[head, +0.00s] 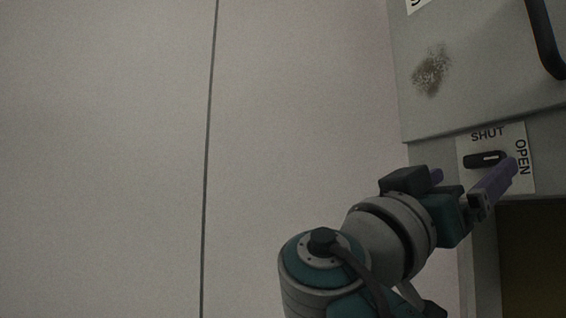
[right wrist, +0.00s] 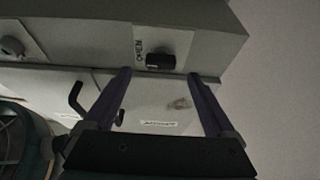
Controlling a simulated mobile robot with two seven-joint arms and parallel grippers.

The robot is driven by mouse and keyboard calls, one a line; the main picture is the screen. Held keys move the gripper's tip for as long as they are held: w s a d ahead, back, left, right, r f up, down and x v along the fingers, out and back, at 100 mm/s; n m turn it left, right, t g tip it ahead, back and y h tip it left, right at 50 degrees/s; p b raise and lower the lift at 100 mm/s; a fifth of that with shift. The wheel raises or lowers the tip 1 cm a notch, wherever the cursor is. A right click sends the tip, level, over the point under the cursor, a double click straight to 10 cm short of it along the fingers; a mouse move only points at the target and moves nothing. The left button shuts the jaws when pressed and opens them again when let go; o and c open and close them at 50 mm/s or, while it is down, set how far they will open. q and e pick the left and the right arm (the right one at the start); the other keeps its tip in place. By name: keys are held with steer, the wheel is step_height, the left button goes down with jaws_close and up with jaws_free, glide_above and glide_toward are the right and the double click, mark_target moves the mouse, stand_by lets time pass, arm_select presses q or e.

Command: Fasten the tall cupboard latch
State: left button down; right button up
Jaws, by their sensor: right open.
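The latch (head: 485,160) is a short black lever on a pale label plate (head: 468,182) at the right of the head view. The plate reads SHUT above the lever and OPEN at its right side. The lever lies about level, in line with the OPEN word. My right gripper (head: 474,173) has purple fingers and is open and empty just in front of the plate. In the right wrist view the latch (right wrist: 160,62) shows as a dark block just beyond the fingertips (right wrist: 158,74), between them. Contact cannot be told.
Above the latch is a grey cupboard panel (head: 490,80) with a dark smudge and a black bar handle (head: 545,38). Below the plate is a dark recess (head: 535,255). A plain pale wall (head: 290,120) with a dark seam fills the left, clear of objects.

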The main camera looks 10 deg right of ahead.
mark_target(481, 162)
steer(key=p+x, duration=0.1)
steer(key=x, duration=0.3)
steer(key=shift+p, duration=0.4)
steer(key=shift+w+d, duration=0.1)
steer(key=shift+d, duration=0.1)
arm_select(q)
step_height(481, 162, up, 3)
steer(key=shift+f, duration=0.1)
arm_select(e)
steer(key=c, duration=1.4)
